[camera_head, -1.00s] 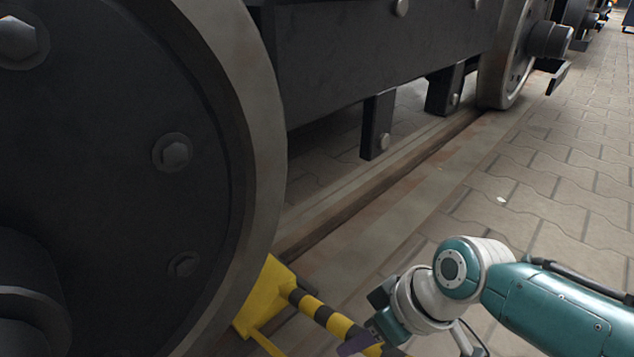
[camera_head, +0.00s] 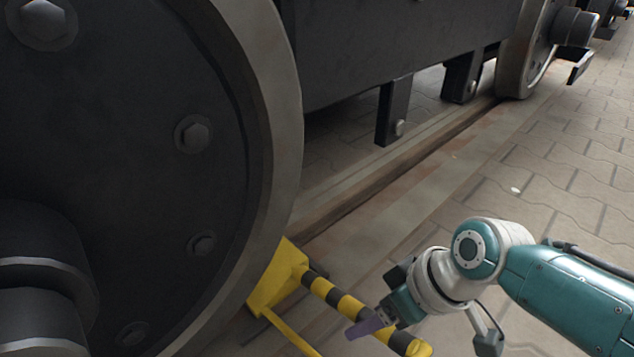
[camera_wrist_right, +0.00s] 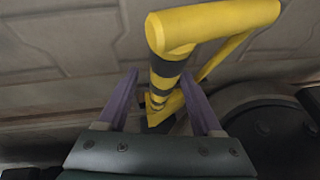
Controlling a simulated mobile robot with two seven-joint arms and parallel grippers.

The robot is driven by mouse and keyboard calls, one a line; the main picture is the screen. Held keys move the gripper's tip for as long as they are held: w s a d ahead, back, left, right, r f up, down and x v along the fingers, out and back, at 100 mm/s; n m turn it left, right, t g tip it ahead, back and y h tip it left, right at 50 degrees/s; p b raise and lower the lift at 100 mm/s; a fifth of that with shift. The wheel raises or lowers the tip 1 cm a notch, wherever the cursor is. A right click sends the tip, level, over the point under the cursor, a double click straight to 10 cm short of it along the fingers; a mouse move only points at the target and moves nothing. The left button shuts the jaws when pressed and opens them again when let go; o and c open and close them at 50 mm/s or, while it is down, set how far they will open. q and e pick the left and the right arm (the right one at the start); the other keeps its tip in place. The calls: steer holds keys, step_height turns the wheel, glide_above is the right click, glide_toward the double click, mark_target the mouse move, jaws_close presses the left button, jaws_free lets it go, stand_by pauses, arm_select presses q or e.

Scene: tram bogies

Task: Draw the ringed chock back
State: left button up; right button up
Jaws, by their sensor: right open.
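A yellow chock (camera_head: 281,277) sits on the rail against the large dark wheel at the left. Its black-and-yellow striped handle (camera_head: 345,302) runs out toward the lower right and ends in a yellow crosspiece (camera_head: 409,344). My right gripper (camera_head: 358,331) is over the handle in the head view. In the right wrist view the two purple fingers of my right gripper (camera_wrist_right: 160,98) are open and apart, with the striped handle (camera_wrist_right: 163,75) between them. I cannot tell whether a finger touches it. No ring around the chock is clear. My left gripper is out of view.
The wheel (camera_head: 130,180) and the dark bogie frame (camera_head: 400,50) fill the left and top. A second wheel (camera_head: 520,65) stands farther along the rail (camera_head: 400,170). The paved floor (camera_head: 560,170) at the right is clear.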

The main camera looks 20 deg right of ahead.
steer(key=p+v, duration=0.8)
steer(key=v, duration=0.1)
steer(key=shift+d+r, duration=0.15)
steer(key=shift+d, duration=0.1)
